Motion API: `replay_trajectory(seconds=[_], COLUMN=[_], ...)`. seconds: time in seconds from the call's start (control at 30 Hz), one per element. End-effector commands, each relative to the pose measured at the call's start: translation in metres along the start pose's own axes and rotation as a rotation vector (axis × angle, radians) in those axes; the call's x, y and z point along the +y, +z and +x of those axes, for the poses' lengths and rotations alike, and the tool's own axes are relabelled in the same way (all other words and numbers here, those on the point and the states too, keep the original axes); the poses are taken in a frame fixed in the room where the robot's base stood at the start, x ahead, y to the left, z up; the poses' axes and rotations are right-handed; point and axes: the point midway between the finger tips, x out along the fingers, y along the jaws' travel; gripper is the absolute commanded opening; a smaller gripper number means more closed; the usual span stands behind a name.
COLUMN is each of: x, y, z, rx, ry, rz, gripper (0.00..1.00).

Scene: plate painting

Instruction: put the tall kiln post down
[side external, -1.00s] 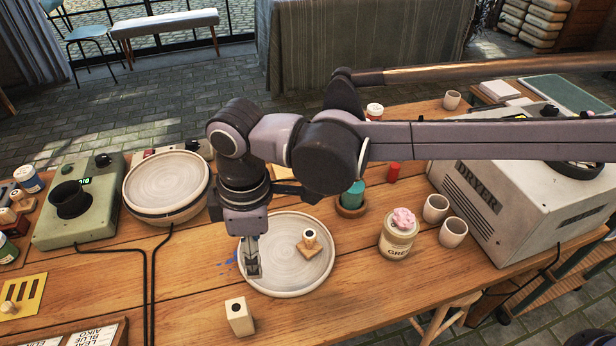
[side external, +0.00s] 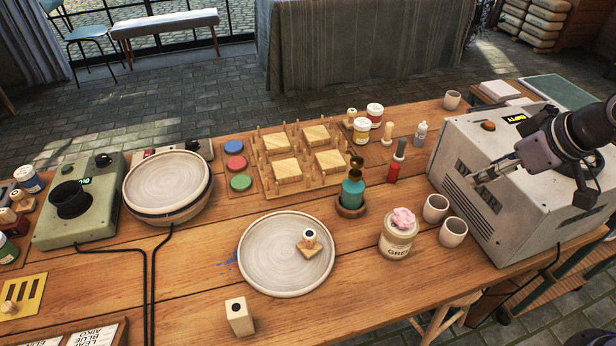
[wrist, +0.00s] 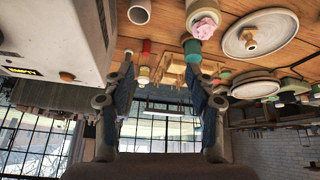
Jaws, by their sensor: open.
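A cream rectangular post (side external: 240,317) with a dark hole in its top stands upright on the table near the front edge, apart from the plate; it looks like the tall kiln post. The pale round plate (side external: 265,265) lies behind it and to the right. A short cylinder with a dark top on a small wooden square (side external: 310,244) sits on the plate's right part. My gripper (side external: 482,177) is far to the right, in front of the dryer, with nothing in it. In the wrist view the fingers of my gripper (wrist: 160,80) are spread apart and empty.
The dryer (side external: 485,205) fills the right side. A glaze jar with a pink sponge (side external: 401,220) and two cups (side external: 436,208) stand right of the plate. A pegged board (side external: 300,190) lies behind it. Table around the post is clear.

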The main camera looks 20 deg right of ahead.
Motion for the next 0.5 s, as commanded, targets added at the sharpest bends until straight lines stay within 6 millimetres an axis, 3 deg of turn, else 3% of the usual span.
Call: replay_trajectory(seconds=[0.03, 0.2, 0.5], x=[0.012, 0.033, 0.04], y=[0.015, 0.044, 0.054], z=[0.0, 0.001, 0.002], rx=[0.019, 0.068, 0.088], ry=[0.022, 0.067, 0.084], rz=[0.051, 0.163, 0.206], gripper=[0.56, 0.56, 0.56])
